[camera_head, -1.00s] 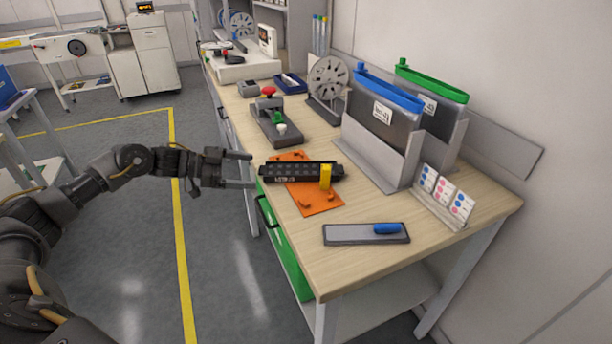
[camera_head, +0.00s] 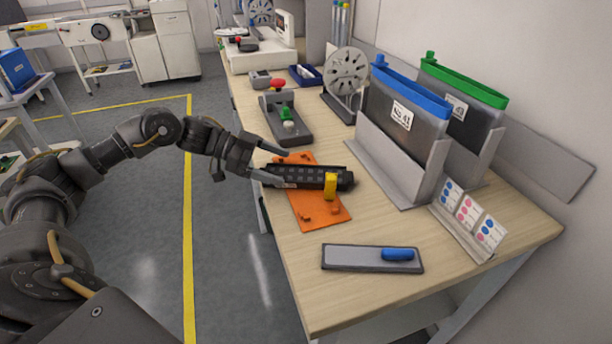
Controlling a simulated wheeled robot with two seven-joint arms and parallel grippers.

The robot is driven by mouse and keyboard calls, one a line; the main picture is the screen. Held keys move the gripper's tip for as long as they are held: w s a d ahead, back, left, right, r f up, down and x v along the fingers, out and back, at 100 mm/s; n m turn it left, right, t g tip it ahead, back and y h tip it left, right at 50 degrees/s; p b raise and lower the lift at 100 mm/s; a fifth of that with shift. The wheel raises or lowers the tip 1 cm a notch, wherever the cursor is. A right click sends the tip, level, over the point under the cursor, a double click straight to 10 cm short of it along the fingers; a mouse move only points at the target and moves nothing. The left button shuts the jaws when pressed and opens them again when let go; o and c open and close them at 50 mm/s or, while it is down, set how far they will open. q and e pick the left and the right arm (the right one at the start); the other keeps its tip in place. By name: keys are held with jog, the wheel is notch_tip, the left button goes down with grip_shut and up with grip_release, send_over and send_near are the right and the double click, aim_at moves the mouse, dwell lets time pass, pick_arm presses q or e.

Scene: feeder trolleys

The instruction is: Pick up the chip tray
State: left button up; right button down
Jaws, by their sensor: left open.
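A long black tray with a row of pockets, which looks like the chip tray (camera_head: 303,176), lies across an orange plate (camera_head: 322,213) on the wooden bench. A yellow clip (camera_head: 330,187) stands at its right part. My left gripper (camera_head: 283,168) comes in from the left and is open. Its two fingers reach over the tray's left end, one beyond its far side and one along its near side. I cannot tell whether they touch it. My right gripper does not show.
A grey plate with a blue handle (camera_head: 345,258) lies nearer the front. A grey fixture with a red knob (camera_head: 284,121) stands behind the orange plate. Blue-topped (camera_head: 404,120) and green-topped bins stand to the right, beside a card stand (camera_head: 462,230).

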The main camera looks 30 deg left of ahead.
aim_at(302, 174)
pick_arm(q)
jog(key=shift+w+d+f, duration=0.1)
jog(key=shift+d, duration=0.2)
jog(key=x, duration=0.4)
jog(key=shift+w+d+f+p, duration=0.2)
jog(key=shift+f+p, duration=0.05)
jog(key=shift+p, duration=0.1)
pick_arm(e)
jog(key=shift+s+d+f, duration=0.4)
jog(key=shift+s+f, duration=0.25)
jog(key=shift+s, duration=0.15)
